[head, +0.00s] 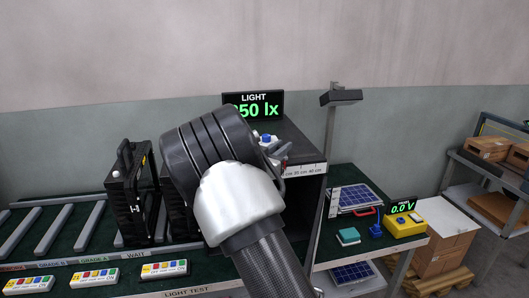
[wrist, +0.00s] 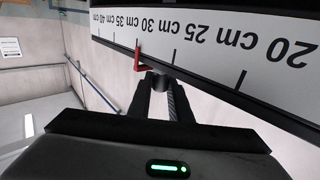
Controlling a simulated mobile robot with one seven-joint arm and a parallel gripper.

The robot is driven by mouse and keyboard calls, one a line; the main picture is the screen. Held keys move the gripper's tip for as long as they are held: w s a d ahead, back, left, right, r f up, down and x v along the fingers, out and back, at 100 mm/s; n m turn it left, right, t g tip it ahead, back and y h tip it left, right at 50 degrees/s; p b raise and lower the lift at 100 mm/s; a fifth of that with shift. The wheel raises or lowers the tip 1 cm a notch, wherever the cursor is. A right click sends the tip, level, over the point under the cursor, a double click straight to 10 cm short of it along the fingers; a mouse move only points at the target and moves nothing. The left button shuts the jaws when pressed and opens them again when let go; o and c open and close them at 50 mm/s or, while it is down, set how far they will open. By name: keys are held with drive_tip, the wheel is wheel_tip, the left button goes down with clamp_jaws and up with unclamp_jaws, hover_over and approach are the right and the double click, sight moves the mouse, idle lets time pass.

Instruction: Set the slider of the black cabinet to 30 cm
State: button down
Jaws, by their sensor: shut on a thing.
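The black cabinet (head: 306,195) stands on the bench, partly hidden behind my arm. Its white scale strip (wrist: 205,45) shows upside down in the wrist view, with marks from 20 to 40 cm. The slider's red pointer (wrist: 137,60) stands at or very near the tick that appears to belong to 30 cm. My gripper (wrist: 160,84) is shut on the slider's dark knob beside the pointer, just below the strip.
A display (head: 253,106) above the cabinet reads about 250 lx, its first digit partly covered. A black floodlight housing (head: 128,205) stands on the left of the bench. A side table on the right holds a solar panel (head: 362,197) and a yellow meter (head: 404,224).

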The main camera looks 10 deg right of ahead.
drive_tip(key=shift+d, duration=0.35)
drive_tip(key=c, duration=1.6)
unclamp_jaws()
drive_tip(key=shift+a, duration=0.1)
drive_tip(key=v, duration=1.7)
drive_tip(key=shift+s+a+r, duration=0.15)
drive_tip(key=shift+s, duration=0.05)
